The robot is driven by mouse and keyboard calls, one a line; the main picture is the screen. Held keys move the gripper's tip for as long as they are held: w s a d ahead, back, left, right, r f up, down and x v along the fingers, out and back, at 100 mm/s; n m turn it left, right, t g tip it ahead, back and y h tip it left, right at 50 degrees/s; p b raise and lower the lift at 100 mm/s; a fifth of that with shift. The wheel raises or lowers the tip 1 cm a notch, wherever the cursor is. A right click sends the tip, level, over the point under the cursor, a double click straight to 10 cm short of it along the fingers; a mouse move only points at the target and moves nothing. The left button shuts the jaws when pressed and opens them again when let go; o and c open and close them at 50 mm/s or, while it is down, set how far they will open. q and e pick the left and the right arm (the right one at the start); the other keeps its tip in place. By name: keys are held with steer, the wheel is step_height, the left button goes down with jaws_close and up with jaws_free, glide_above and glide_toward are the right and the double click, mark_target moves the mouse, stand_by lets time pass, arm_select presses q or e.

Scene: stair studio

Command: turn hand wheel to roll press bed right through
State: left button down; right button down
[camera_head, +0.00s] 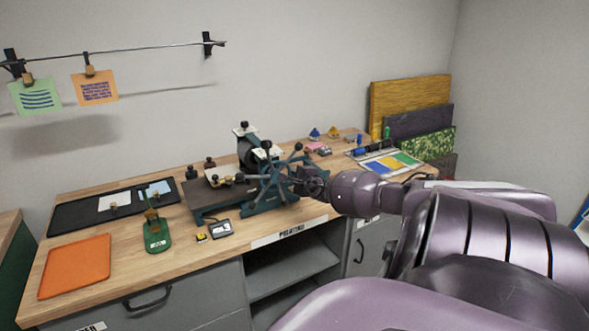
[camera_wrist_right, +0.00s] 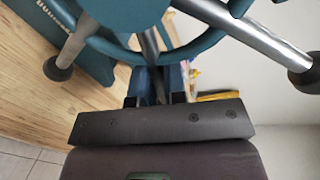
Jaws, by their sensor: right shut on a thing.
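The hand wheel (camera_head: 276,181) is on the front of the roller press, with metal spokes and dark knobs at their ends. In the right wrist view its teal rim and hub (camera_wrist_right: 122,12) fill the top. The press bed (camera_head: 208,196), a dark flat plate, sticks out to the left of the rollers. My right gripper (camera_head: 308,183) is at the wheel's right side and shut on it. In the wrist view its fingers (camera_wrist_right: 156,98) are at the rim beside a spoke; the exact contact is hidden. My left gripper is not in view.
A colour tray (camera_head: 390,163) and small items are to the right.

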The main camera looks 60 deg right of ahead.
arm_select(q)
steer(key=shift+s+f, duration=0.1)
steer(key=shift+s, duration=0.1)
arm_select(e)
steer(key=c, duration=1.2)
jaws_free()
steer(key=shift+s, duration=0.1)
arm_select(q)
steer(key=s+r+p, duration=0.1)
steer(key=p, duration=0.2)
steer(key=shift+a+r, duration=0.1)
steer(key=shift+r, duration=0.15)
arm_select(e)
steer(key=v, duration=1)
steer(key=shift+s+a, duration=0.15)
steer(key=shift+s, duration=0.1)
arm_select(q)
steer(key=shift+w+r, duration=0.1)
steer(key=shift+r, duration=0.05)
